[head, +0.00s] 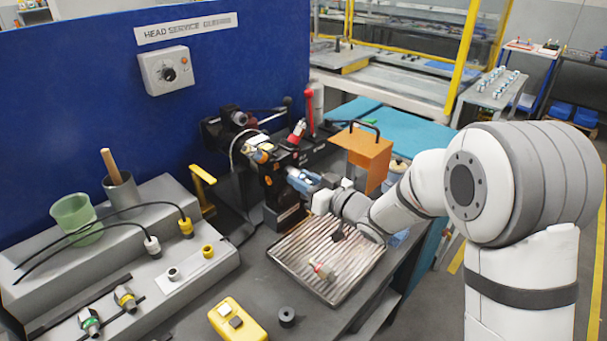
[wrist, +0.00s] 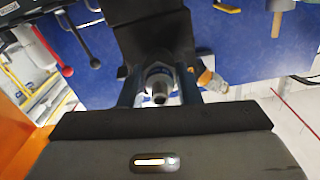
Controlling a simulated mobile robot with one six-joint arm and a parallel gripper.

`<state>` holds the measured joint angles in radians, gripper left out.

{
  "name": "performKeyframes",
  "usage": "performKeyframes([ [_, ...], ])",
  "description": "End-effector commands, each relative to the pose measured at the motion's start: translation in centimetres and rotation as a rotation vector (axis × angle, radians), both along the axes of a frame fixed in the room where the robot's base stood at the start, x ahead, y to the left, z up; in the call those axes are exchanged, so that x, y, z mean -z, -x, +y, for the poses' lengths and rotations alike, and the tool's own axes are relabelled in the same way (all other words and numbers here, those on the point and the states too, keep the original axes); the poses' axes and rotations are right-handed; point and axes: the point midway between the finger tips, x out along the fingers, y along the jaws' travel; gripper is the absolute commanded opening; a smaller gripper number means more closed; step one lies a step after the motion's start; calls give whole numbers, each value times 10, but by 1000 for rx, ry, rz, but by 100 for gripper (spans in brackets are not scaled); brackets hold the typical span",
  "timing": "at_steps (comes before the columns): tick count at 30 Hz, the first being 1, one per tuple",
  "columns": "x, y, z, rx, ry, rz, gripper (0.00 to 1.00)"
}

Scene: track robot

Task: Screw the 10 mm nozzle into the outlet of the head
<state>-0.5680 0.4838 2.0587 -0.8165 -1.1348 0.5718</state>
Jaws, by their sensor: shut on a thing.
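The head (head: 275,180) is a dark machine body mounted at the bench's back, with orange and white fittings on it. My gripper (head: 303,182) reaches in from the right at the head's front. In the wrist view my gripper (wrist: 158,92) is shut on a silver metal piece, seen nearly end-on, which looks like the nozzle (wrist: 159,84). A dark block of the head stands right beyond it. The outlet is hidden, and I cannot tell whether the nozzle touches it. The nozzle's size cannot be read.
A yellow device (head: 238,320) and a black ring (head: 287,316) lie in front. An orange box (head: 362,157) stands close to my wrist. A grey stepped rack (head: 150,215) fills the left.

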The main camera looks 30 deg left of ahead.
Motion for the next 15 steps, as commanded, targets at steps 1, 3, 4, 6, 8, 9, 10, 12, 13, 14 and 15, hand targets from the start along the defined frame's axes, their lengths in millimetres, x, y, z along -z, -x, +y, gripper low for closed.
performKeyframes([
  [1, -2, 0, 0, 0, -8, 36, 0],
  [3, -2, 0, 0, 0, -21, 83, 0],
  [4, -1, 0, 0, 0, -26, 102, 0],
  [6, -1, 0, 0, 0, -39, 147, 0],
  [8, -2, 0, 0, 0, -52, 186, 0],
  [9, -2, 0, 0, 0, -59, 213, 0],
  [10, -1, 0, 0, 0, -65, 233, 0],
  [12, -1, 0, 0, 0, -77, 279, 0],
  [13, -1, 0, 0, 0, -83, 298, 0],
  [14, -1, 0, 0, 0, -88, 315, 0],
  [15, -1, 0, 0, 0, -94, 336, 0],
])
